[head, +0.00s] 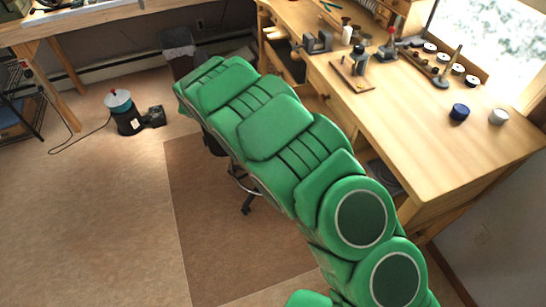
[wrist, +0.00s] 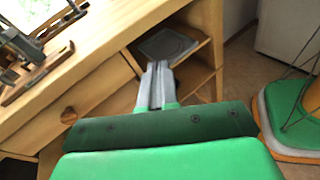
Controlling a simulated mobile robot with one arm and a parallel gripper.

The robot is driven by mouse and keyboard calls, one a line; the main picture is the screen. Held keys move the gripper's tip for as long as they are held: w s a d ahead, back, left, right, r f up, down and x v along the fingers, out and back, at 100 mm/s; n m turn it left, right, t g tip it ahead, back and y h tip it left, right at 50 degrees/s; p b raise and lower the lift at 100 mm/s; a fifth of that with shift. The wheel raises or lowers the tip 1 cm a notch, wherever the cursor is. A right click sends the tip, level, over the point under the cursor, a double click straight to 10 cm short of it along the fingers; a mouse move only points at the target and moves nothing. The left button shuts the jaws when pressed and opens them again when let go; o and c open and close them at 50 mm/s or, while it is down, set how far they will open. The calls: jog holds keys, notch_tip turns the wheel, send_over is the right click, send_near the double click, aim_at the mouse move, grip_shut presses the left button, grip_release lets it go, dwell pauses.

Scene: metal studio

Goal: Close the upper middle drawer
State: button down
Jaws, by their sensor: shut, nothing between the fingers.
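The workbench (head: 440,125) has drawers under its top. In the head view, a drawer (head: 290,65) with a dark interior appears pulled out below the vise, partly hidden by my green arm. I cannot tell for sure that it is the upper middle one. In the wrist view, a wooden drawer front (wrist: 95,98) with a round knob (wrist: 68,115) is left of my gripper. My gripper (wrist: 158,72) is shut and empty, in front of an open shelf holding a dark grey tray (wrist: 166,45). My gripper does not show clearly in the head view.
The bench top carries a vise (head: 318,42), a small wooden stand (head: 352,76), a blue jar (head: 459,112) and several other tools. A chair base (head: 243,192) shows beneath my arm. Floor at lower left is clear.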

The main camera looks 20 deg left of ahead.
jog(key=s+a+f+n+t+y, duration=0.1)
jog(key=s+a+f+n+t, duration=0.4)
jog(key=a+f, duration=0.4)
jog(key=s+a+f+n+t+y, duration=0.1)
jog(key=s+a+f+n+t, duration=0.2)
jog(key=s+a+f, duration=0.6)
jog(key=w+d+r, duration=0.1)
jog(key=w+d, duration=0.6)
jog(key=w, duration=0.5)
jog(key=shift+w+d+r, duration=0.35)
jog(key=shift+w+d, duration=0.05)
jog(key=shift+w+d, duration=0.1)
jog(key=x, duration=2.3)
jog(key=shift+w+d+f, duration=0.1)
jog(key=shift+w, duration=0.2)
jog(key=shift+w+d, duration=0.1)
jog(key=v, duration=1.5)
jog(key=shift+d, duration=0.1)
